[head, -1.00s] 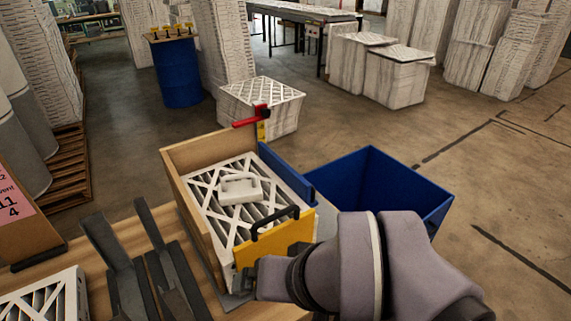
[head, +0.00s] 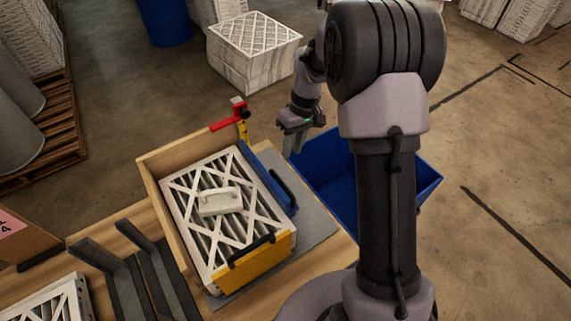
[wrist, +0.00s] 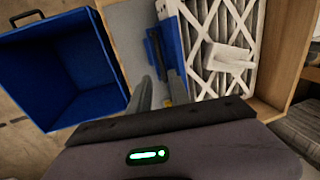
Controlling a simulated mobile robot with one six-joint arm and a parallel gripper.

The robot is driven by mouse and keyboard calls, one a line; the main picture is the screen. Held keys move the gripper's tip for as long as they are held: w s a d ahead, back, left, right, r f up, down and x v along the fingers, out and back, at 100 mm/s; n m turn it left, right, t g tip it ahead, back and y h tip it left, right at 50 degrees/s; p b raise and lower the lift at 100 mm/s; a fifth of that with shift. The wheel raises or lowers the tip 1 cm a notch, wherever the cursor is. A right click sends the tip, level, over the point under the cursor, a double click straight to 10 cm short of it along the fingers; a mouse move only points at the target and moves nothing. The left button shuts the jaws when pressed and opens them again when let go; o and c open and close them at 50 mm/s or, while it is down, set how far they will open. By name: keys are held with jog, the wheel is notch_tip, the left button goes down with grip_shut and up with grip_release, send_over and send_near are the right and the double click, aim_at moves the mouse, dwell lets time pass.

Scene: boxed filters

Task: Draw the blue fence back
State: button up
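The blue fence (head: 262,172) stands along the right side of the wooden box, against a white pleated filter (head: 205,190). A dark handle (head: 284,186) is on its outer side. In the wrist view the blue fence (wrist: 172,48) and its dark handle (wrist: 153,50) lie just beyond my fingertips. My gripper (head: 292,146) points down beyond the fence's far right end, apart from it. In the wrist view my gripper (wrist: 160,76) has its two fingers spread with nothing between them.
A yellow fence (head: 240,268) with a dark handle closes the box's near side. A red lever (head: 227,115) stands at the far corner. A blue bin (head: 325,178) is to the right. Bare grey plate (head: 306,232) lies beside the fence. A white handle block (head: 219,201) sits on the filter.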

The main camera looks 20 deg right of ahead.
aim_at(283, 184)
jog(key=a+f, duration=0.1)
jog(key=f, duration=0.3)
jog(key=f+b, duration=0.1)
jog(key=f, duration=0.4)
jog(key=s+a+f, duration=0.1)
jog(key=f, duration=0.4)
jog(key=shift+a+b, duration=0.3)
jog(key=shift+a, duration=0.05)
grip_shut()
jog(key=shift+w, duration=0.1)
dwell(0.3)
